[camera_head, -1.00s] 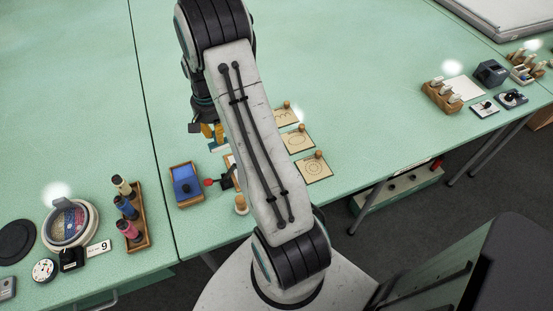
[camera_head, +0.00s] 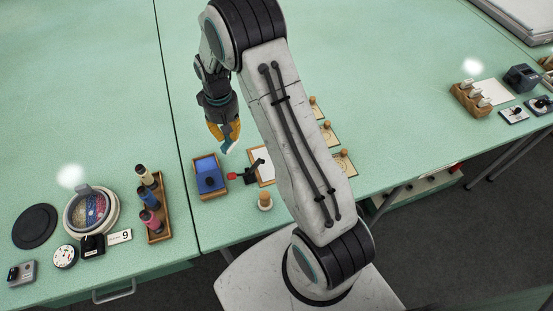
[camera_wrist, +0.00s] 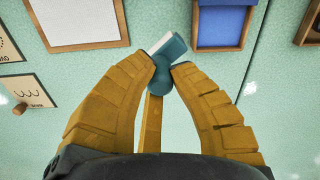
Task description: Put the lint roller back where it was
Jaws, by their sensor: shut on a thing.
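The lint roller (camera_head: 231,138) is teal with a white part. My gripper (camera_head: 223,131) is shut on it and holds it above the green table, in front of my raised arm. In the wrist view the lint roller (camera_wrist: 172,58) is pinched between the two yellow fingertips (camera_wrist: 163,64), with its white part towards the upper left. Part of it is hidden by the fingers.
A wooden tray with a blue inside (camera_head: 197,190) lies just below my gripper, also at the top of the wrist view (camera_wrist: 222,48). Beside it are a framed white panel (camera_head: 264,167), a red-tipped black tool (camera_head: 246,174) and a wooden peg (camera_head: 265,201). Thread spools (camera_head: 150,200) stand left.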

